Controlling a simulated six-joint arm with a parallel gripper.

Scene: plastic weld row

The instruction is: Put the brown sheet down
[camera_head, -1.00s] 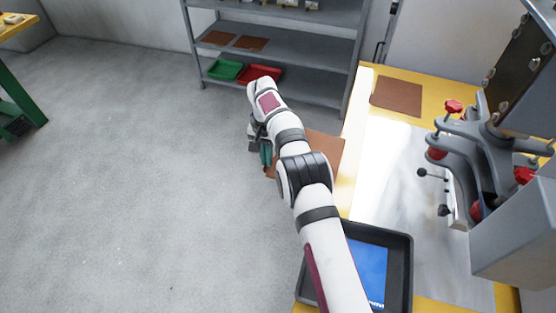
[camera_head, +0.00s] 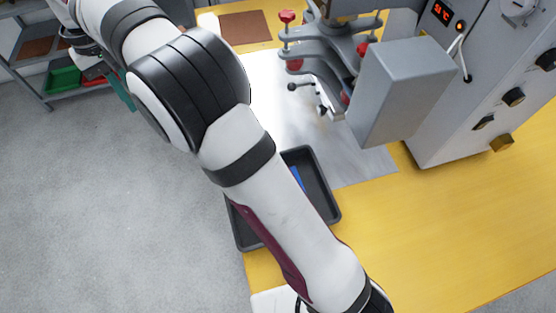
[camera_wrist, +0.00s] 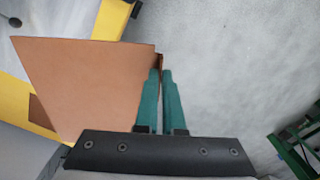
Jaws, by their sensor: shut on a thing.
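My gripper (camera_wrist: 161,74) has teal fingers and is shut on the right edge of a brown sheet (camera_wrist: 85,85). The sheet spreads out to the left of the fingers in the wrist view, in front of the yellow bench edge. In the head view, part of the teal gripper (camera_head: 122,92) shows at the upper left over the floor. The held sheet is hidden behind my arm there. Another brown sheet (camera_head: 245,27) lies on the yellow bench at the top. A brown piece (camera_wrist: 40,112) also shows on the yellow surface in the wrist view.
A black tray (camera_head: 325,196) with something blue inside stands on the yellow bench (camera_head: 440,225), partly behind my arm. A clamp machine (camera_head: 400,90) with red knobs stands on a metal plate (camera_head: 365,165). A grey shelf with a green tray (camera_head: 62,80) is at the far left.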

